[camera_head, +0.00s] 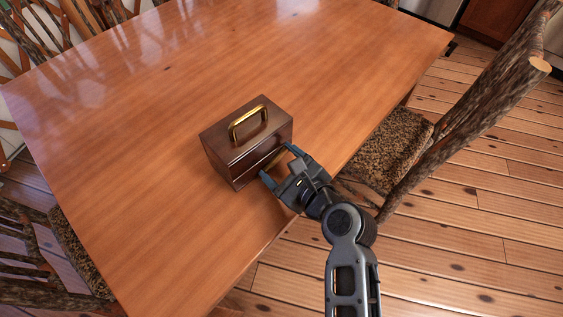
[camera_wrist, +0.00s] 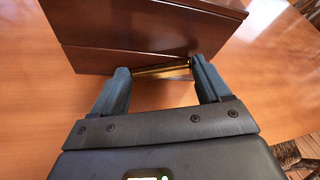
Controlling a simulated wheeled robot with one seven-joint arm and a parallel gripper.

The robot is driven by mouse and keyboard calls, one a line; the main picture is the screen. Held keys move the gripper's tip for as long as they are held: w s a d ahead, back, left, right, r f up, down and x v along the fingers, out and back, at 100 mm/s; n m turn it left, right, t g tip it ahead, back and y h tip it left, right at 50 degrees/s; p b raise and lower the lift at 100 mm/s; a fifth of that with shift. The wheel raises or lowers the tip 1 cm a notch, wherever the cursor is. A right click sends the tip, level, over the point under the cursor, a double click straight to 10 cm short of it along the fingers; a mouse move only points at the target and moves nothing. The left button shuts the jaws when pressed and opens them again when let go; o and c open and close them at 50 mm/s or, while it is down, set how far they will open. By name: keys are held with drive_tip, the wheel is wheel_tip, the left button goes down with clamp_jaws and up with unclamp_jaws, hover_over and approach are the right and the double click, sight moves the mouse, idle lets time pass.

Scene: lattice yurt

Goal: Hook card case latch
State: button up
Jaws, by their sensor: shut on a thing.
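The card case (camera_head: 232,158) is a dark brown wooden box with a gold handle (camera_head: 248,122) on its lid. It stands upright on the table near the edge closest to me. My gripper (camera_head: 277,164) is at the front of the case, with a finger at each end of the latch. It is shut on the latch. The fingers stay apart, spanning the bar. How the latch meets its catch is hidden. The case front also fills the top of the wrist view (camera_wrist: 130,30).
The wooden table (camera_head: 120,150) is otherwise bare, with free room around the case. Its near edge runs below my arm. A rough-wood chair (camera_head: 395,145) stands close at the right edge, and another (camera_head: 75,255) stands at the lower left.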

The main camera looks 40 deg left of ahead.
drive_tip(key=n+t, duration=0.1)
drive_tip(key=s+n+b, duration=0.1)
drive_tip(key=n, duration=0.1)
drive_tip(key=shift+t, duration=0.4)
drive_tip(key=shift+s+n+t+y+b, duration=0.3)
drive_tip(key=shift+n+t+b, duration=0.2)
drive_tip(key=shift+n+b, duration=0.35)
drive_tip(key=shift+s+a+r+n+t+b, duration=0.15)
drive_tip(key=shift+n+t+b, duration=0.1)
drive_tip(key=shift+n+b, duration=0.25)
drive_tip(key=shift+s+f+n+t+b, duration=0.1)
drive_tip(key=shift+n+t+b, duration=0.2)
drive_tip(key=shift+b, duration=0.25)
drive_tip(key=shift+r+n+y, duration=0.1)
drive_tip(key=shift+n+y, duration=0.15)
drive_tip(key=shift+y, duration=0.05)
drive_tip(key=o, duration=1)
drive_tip(key=shift+s, duration=0.1)
